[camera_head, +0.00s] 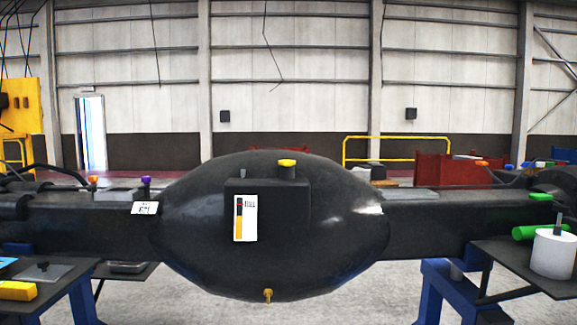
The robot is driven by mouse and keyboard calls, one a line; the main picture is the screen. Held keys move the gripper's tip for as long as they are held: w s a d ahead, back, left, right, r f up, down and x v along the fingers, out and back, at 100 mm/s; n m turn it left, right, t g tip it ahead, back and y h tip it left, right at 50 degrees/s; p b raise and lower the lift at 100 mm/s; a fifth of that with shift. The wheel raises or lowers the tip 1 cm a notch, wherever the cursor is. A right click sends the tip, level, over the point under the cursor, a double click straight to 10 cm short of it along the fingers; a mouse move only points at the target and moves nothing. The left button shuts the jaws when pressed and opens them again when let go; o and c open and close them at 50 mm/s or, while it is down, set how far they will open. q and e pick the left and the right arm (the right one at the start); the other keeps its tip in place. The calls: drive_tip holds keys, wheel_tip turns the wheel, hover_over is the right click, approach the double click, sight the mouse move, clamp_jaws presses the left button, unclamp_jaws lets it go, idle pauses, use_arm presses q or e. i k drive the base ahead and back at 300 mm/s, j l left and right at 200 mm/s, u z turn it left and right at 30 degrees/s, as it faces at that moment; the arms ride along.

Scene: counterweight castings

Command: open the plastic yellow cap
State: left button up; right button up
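A yellow cap (287,162) sits on a short black neck on top of the large black casting (340,235), in the middle of the head view. The cap is seated on the neck, and nothing touches it. Neither of my grippers shows in this view.
A white label (245,218) is on the casting's front, and a small brass fitting (267,295) is under it. A side table at right holds a white cylinder (553,253) and a green cylinder (535,232). A yellow block (17,291) lies at lower left. Space before the casting looks clear.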

sight(285, 162)
drive_tip(key=i+l, duration=0.2)
drive_tip(key=l, duration=0.15)
drive_tip(key=i+l, duration=0.2)
drive_tip(key=l, duration=0.15)
drive_tip(key=i+l, duration=0.2)
drive_tip(key=l, duration=0.2)
drive_tip(key=i+l+u, duration=0.1)
drive_tip(key=l, duration=0.25)
drive_tip(key=i+l, duration=0.3)
